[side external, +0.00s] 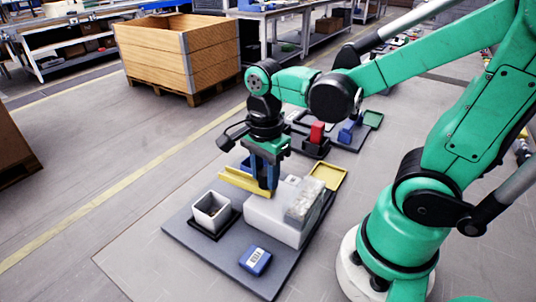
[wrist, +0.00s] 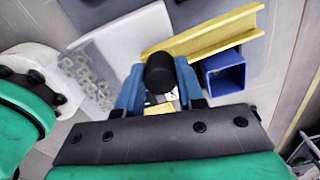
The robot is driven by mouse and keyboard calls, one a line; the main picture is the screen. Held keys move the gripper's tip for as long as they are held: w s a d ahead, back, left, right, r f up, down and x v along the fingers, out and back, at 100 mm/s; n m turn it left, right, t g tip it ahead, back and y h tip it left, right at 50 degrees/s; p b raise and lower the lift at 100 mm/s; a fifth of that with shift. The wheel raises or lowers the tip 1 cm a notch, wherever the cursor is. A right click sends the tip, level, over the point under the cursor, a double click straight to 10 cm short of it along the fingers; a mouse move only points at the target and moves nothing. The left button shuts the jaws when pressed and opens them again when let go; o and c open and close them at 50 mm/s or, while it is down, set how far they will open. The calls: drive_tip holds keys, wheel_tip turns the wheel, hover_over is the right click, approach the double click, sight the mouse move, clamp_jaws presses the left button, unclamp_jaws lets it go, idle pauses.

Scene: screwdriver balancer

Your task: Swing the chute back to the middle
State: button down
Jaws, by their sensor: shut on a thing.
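The chute is a yellow channel (side external: 243,183). In the side view it reaches left from my gripper over the grey board. In the wrist view the chute (wrist: 208,34) slants up to the right, beside an open blue bin (wrist: 224,72). My gripper (side external: 265,186) points down at the left end of a white box (side external: 272,221). In the wrist view its blue fingers (wrist: 160,85) are shut on a black round knob (wrist: 160,70) at the chute's near end. How the knob joins the chute is hidden.
A blue labelled device (side external: 255,261) lies at the front of the grey board (side external: 205,250). A yellow tray (side external: 328,176) is behind right.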

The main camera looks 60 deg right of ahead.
drive_tip(key=shift+m, duration=0.5)
drive_tip(key=c, duration=0.5)
unclamp_jaws()
drive_tip(key=shift+c, duration=0.2)
drive_tip(key=shift+r, duration=2.8)
